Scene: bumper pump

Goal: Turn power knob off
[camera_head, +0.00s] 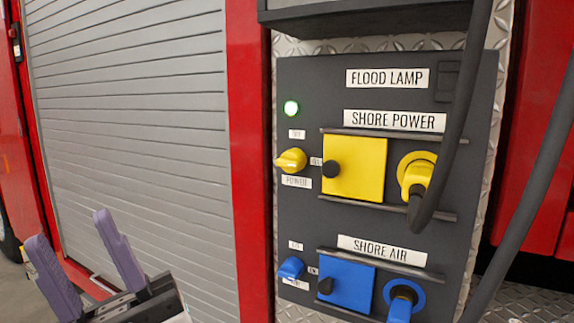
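The yellow power knob (291,161) sits on the left of the dark panel (310,92), between a small upper label and a "POWER" label (296,182). The knob's pointed end faces left.
A yellow cover (354,168) with a black knob is right of the power knob. A yellow plug (417,175) with a thick black cable (455,110) hangs at the right. Below are a blue knob (291,268), blue cover (346,286) and blue connector (403,300). Space before the shutter (140,110) looks clear.

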